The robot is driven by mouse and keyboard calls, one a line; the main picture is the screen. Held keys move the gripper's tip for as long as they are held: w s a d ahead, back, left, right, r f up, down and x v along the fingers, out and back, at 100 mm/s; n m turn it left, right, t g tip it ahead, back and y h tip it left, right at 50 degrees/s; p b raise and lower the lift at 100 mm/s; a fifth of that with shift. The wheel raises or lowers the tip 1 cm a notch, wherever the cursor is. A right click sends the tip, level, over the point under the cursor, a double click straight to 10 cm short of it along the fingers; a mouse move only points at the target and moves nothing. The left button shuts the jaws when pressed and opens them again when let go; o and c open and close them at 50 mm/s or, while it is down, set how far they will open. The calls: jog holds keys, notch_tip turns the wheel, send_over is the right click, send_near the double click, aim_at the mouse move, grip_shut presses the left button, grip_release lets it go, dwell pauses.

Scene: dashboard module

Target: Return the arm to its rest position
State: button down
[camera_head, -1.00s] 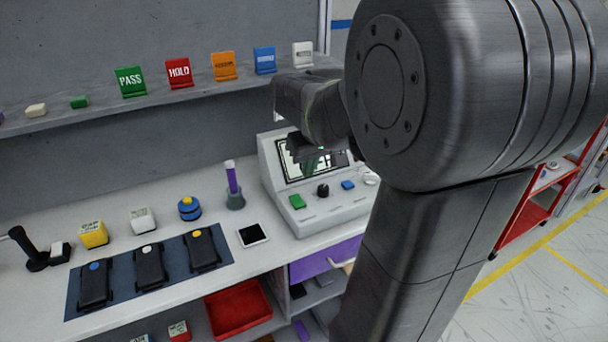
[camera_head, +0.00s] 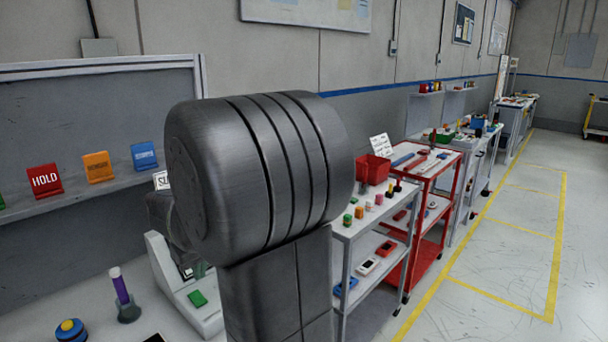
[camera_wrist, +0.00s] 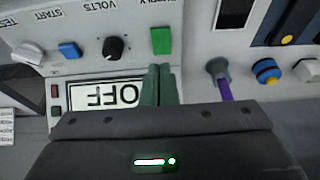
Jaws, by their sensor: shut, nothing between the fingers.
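My gripper (camera_wrist: 160,85) shows in the wrist view with its two green fingers together and nothing between them. It is over the edge of the console's display (camera_wrist: 105,95), which reads OFF upside down. The fingertips point toward the green button (camera_wrist: 161,41) and appear apart from it. The console's green button (camera_head: 197,298) still shows there.
A purple tube in a holder (camera_head: 122,296) and a blue-yellow knob (camera_head: 71,330) stand left of the console. The HOLD sign (camera_head: 45,180) is on the shelf above. A white shelf cart (camera_head: 345,232) and a red cart (camera_head: 432,180) stand at the right.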

send_over(201, 301)
notch_tip(201, 301, down, 4)
jog(key=shift+f, duration=0.1)
jog(key=shift+w+a+r+g+h, duration=0.1)
jog(key=shift+r+g+h, duration=0.1)
jog(key=shift+r, duration=0.25)
jog(key=shift+w+a+r+g+h, duration=0.1)
jog(key=shift+r+h, duration=0.1)
jog(key=shift+r, duration=0.2)
jog(key=shift+v, duration=2.15)
jog(key=shift+w, duration=0.1)
